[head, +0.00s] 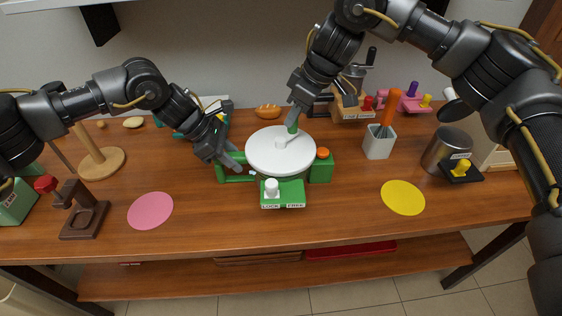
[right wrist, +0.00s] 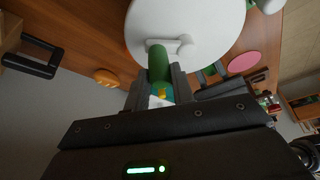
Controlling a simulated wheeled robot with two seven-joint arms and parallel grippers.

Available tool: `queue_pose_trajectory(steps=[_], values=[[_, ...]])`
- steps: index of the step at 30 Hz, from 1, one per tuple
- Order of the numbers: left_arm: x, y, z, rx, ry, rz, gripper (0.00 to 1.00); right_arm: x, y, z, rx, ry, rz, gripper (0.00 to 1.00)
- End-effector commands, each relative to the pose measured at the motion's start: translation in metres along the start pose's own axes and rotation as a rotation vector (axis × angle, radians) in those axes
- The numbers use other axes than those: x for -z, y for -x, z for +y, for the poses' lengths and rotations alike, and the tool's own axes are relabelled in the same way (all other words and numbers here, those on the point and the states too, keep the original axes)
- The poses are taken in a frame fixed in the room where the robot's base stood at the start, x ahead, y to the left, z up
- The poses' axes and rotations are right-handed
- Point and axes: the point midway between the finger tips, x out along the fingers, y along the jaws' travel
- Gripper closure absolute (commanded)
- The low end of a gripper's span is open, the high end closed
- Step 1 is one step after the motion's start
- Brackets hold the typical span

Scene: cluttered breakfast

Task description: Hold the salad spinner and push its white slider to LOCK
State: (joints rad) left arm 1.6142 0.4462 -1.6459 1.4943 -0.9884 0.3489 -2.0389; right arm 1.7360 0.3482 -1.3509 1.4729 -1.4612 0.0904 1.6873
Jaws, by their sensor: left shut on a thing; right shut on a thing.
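The salad spinner has a round white lid (head: 262,150) with a crank on top, a green base, and a green side handle (head: 238,179) on its left. My left gripper (head: 236,164) is shut on the green handle. My right gripper (head: 292,122) is shut on the green crank knob above the lid; this knob (right wrist: 158,62) also shows between the fingers in the right wrist view. The white slider (head: 270,188) stands upright on the front green block, at its left end, behind the word LOCK. The word FREE is to its right.
A pink disc (head: 150,210) lies at left and a yellow disc (head: 403,197) at right. A white utensil cup (head: 379,142) and a metal can (head: 447,150) stand to the right. An orange knob (head: 323,153) is on the spinner's right side. The front table strip is clear.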

Motion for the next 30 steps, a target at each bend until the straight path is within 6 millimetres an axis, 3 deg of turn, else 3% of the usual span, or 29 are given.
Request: queue_pose_trajectory(steps=[1, 5, 14, 30], values=[[0.002, -0.001, -0.001, 0.005, -0.001, 0.004, 1.00, 0.001, 0.001, 0.002, -0.005, -0.002, 0.002, 0.72], [0.001, -0.001, -0.002, 0.005, -0.001, 0.004, 1.00, 0.000, 0.001, 0.001, -0.003, -0.001, 0.002, 0.56], [0.001, -0.001, -0.002, 0.005, -0.001, 0.003, 1.00, 0.001, 0.002, 0.000, -0.002, 0.000, 0.002, 0.56], [0.001, -0.001, -0.001, 0.004, 0.000, 0.002, 1.00, 0.023, 0.052, 0.000, -0.003, 0.001, 0.002, 0.56]])
